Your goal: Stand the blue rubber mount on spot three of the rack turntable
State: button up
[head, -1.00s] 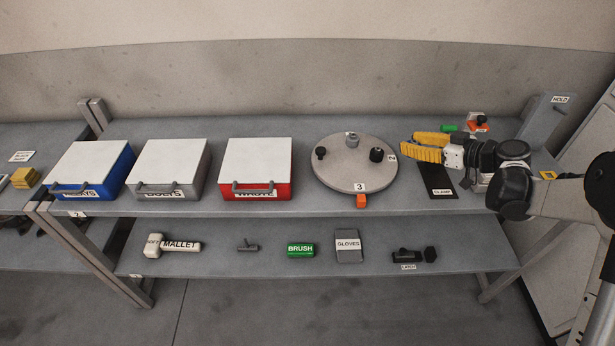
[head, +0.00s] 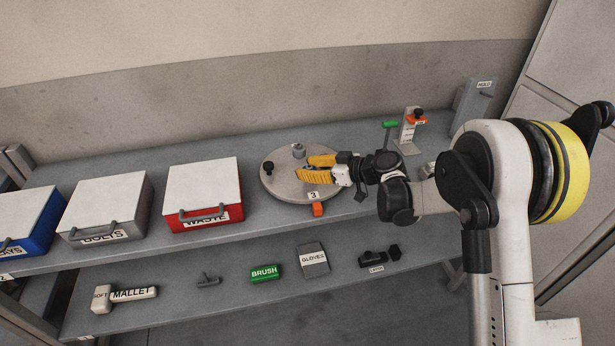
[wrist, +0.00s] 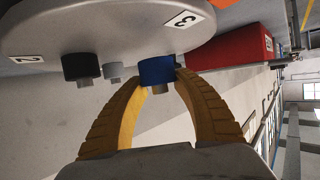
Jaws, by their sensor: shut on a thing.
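The round grey turntable (head: 285,188) stands on the bench, with its "3" label (head: 313,195) at the front edge. My yellow-fingered gripper (head: 309,168) is over its right front part. The wrist view shows the blue rubber mount (wrist: 157,69) between my fingertips (wrist: 160,82), beside the "3" label (wrist: 182,19). My gripper is shut on it. The mount looks at or very near the disc surface; I cannot tell if it touches. The head view hides it. A black mount (head: 268,167) and a grey mount (head: 298,150) stand on the disc.
An orange block (head: 318,210) sits at the turntable's front edge. The red waste box (head: 203,190) is to its left. A stand with a green handle (head: 390,125) and an orange part (head: 416,120) is behind my arm. The lower shelf holds gloves (head: 313,260) and a brush (head: 265,273).

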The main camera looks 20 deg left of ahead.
jog(key=shift+f, duration=1.05)
jog(key=shift+f+b, duration=0.1)
jog(key=shift+b, duration=0.2)
jog(key=shift+f, duration=0.2)
jog(key=o, duration=1.1)
jog(key=shift+r, duration=0.1)
jog(key=shift+o, duration=0.2)
jog(key=shift+r, duration=0.1)
jog(key=shift+d+r, duration=0.2)
jog(key=shift+r, duration=0.05)
jog(key=p+v, duration=0.3)
jog(key=v, duration=0.8)
jog(key=shift+d, duration=0.25)
